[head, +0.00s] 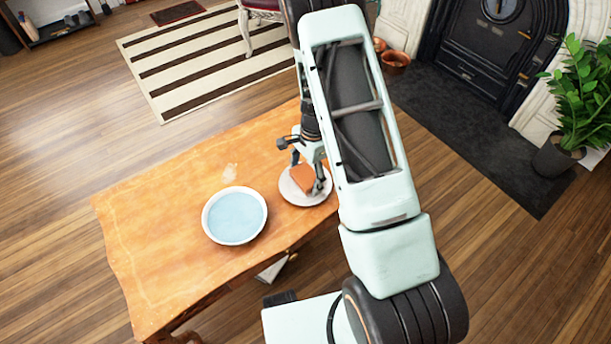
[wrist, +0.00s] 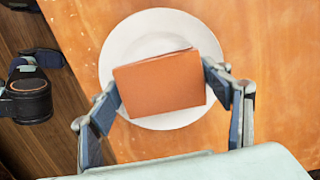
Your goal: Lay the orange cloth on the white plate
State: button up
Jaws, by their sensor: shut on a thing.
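The orange cloth (wrist: 160,84) is a folded, block-like rectangle between the two fingers of my gripper (wrist: 168,92). My gripper is shut on it, one finger at each side edge. In the wrist view the cloth lies over the white plate (wrist: 125,40), whose rim shows around it. In the head view my gripper (head: 310,180) is low over the plate (head: 290,194), with the cloth (head: 303,178) over it. I cannot tell whether the cloth touches the plate. My arm hides part of the table's right end.
A white bowl with pale blue contents (head: 235,214) stands left of the plate on the wooden table (head: 160,230). The table's left part is clear. A potted plant (head: 580,100) stands right by the fireplace (head: 490,40).

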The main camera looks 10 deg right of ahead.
aim_at(309, 173)
jog(key=shift+f, duration=0.2)
jog(key=o, duration=1.1)
notch_tip(309, 173, up, 13)
jog(key=d+p, duration=0.1)
jog(key=p, duration=0.2)
jog(key=shift+w+d+f, duration=0.15)
jog(key=shift+w+d, duration=0.05)
jog(key=shift+w, duration=0.1)
